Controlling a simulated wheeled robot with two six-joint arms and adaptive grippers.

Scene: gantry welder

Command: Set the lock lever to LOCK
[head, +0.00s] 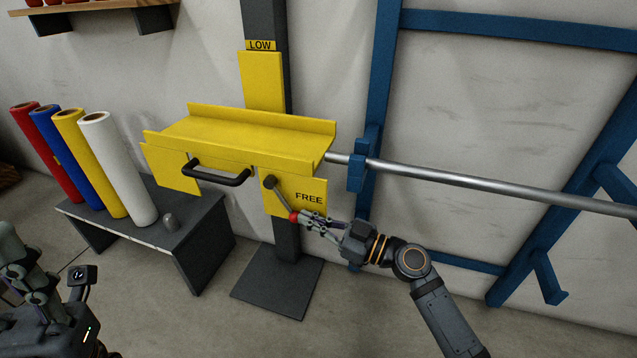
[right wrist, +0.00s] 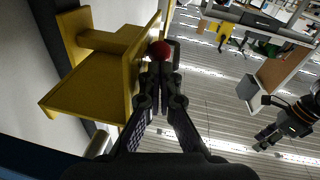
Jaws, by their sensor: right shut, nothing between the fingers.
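The lock lever (head: 281,196) is a dark rod on a yellow plate, tilted down and to the right from its pivot. Its red knob (head: 294,216) is at the lower end, just below and left of the word FREE; the knob also shows in the right wrist view (right wrist: 160,48). My right gripper (head: 306,222) is shut and empty, its fingertips at the knob's right side, touching or very close. In the right wrist view the shut fingers (right wrist: 160,76) point at the knob. My left gripper (right wrist: 266,136) shows small and dark at the right there; its finger state is unclear.
A yellow carriage (head: 250,133) with a black handle (head: 215,175) sits on a dark post, left of the lever. A steel bar (head: 470,182) and blue frame (head: 378,90) stand to the right. Coloured rolls (head: 115,165) stand on a dark table at left.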

